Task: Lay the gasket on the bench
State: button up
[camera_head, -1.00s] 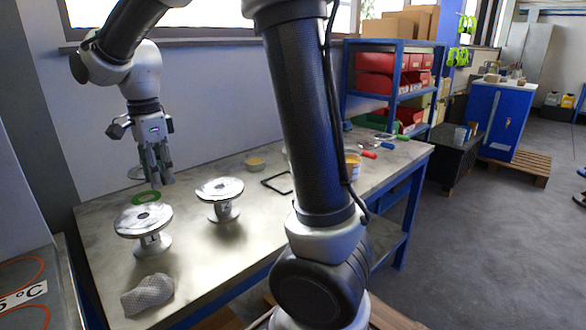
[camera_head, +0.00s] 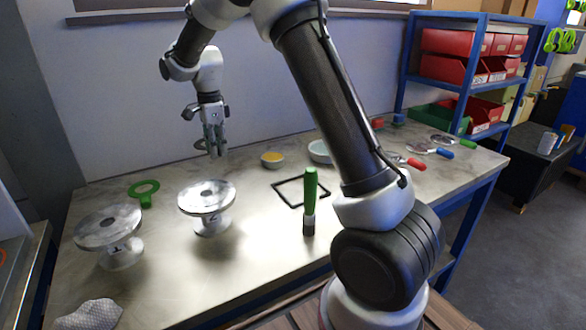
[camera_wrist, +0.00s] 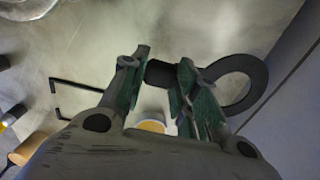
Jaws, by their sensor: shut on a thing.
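My gripper (camera_head: 216,150) is shut on the tab of a dark ring gasket (camera_wrist: 243,84). In the wrist view the tab lies between the fingers (camera_wrist: 160,74) and the ring sticks out to the right. In the head view the gasket (camera_head: 200,145) shows as a small ring left of the fingers, partly hidden by them. The gripper is over the back of the bench (camera_head: 256,220), behind the flanged vessel marked 2. The height of the gasket above the bench is hard to tell.
Two flanged vessels (camera_head: 108,228) (camera_head: 207,197) stand on the left. A green ring with a tab (camera_head: 144,189) lies behind them. A yellow-filled bowl (camera_head: 272,160), a black square frame (camera_head: 279,194) and a green-handled brush (camera_head: 310,200) are to the right. A grey cloth (camera_head: 90,315) lies in front.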

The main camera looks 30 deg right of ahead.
notch_tip(320, 180, down, 10)
dwell(0.6)
jog(key=shift+f, duration=0.1)
jog(key=o, duration=1)
